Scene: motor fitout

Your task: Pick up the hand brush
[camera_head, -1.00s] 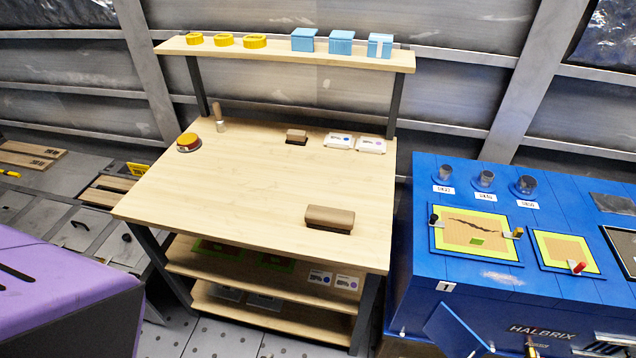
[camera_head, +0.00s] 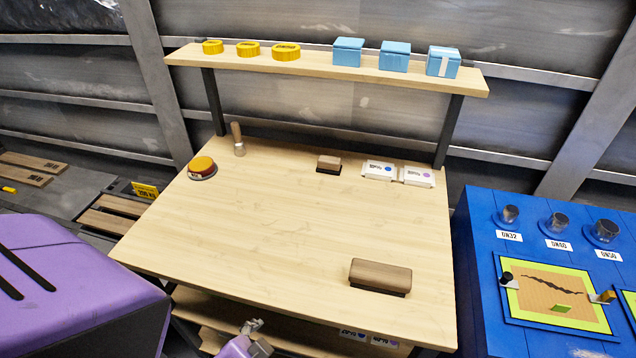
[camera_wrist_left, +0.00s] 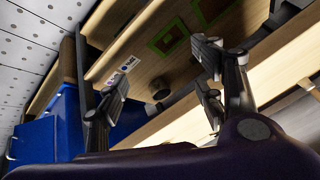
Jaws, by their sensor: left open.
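A large brown block with dark bristles beneath, which looks like the hand brush (camera_head: 380,276), lies near the front right of the wooden workbench (camera_head: 250,220). A smaller brown block with a dark underside (camera_head: 328,163) lies farther back. My left gripper (camera_head: 254,332) shows at the bottom of the head view, by the bench's front edge, left of and nearer than the large brush. In the left wrist view my left gripper (camera_wrist_left: 158,78) has its fingers spread, with nothing between them. I cannot make out the brush there. My right gripper is not in view.
An upright wooden-handled tool (camera_head: 238,140) and an orange-topped round thing (camera_head: 202,167) stand at the back left. White boxes (camera_head: 378,170) are at the back right. A blue cabinet (camera_head: 480,265) stands right. The bench's middle is clear. Lower shelves (camera_wrist_left: 150,45) show in the wrist view.

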